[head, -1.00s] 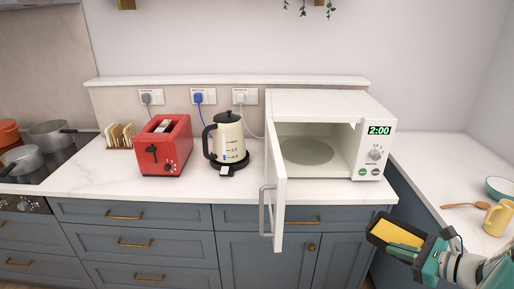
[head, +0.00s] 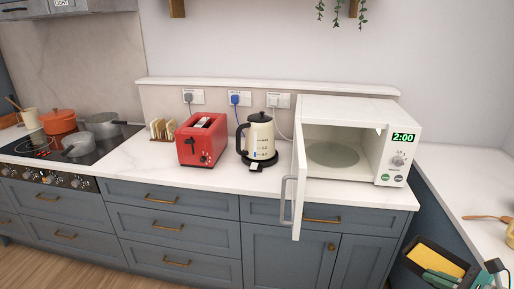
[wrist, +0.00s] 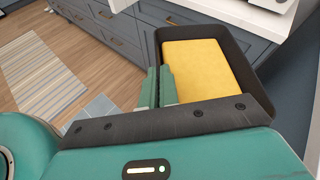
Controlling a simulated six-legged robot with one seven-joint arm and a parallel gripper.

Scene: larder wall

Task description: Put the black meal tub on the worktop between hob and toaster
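The black meal tub (head: 408,259), with a flat yellow filling, is at the lower right of the head view. It also fills the upper middle of the wrist view (wrist: 200,32). My gripper (wrist: 159,88) is shut on the tub's near left wall, the wall between its two teal fingers. The tub hangs in the air beside the right-hand counter. The hob (head: 70,150) is at the far left with pots on it. The red toaster (head: 202,140) stands to its right. The worktop (head: 140,152) between them has bare white surface in front of a toast rack (head: 162,129).
A cream kettle (head: 259,140) stands right of the toaster. The microwave (head: 350,108) is right of that, its door (head: 298,185) swung out past the counter's front edge. An orange pot (head: 60,122) and grey pans (head: 103,126) are on the hob.

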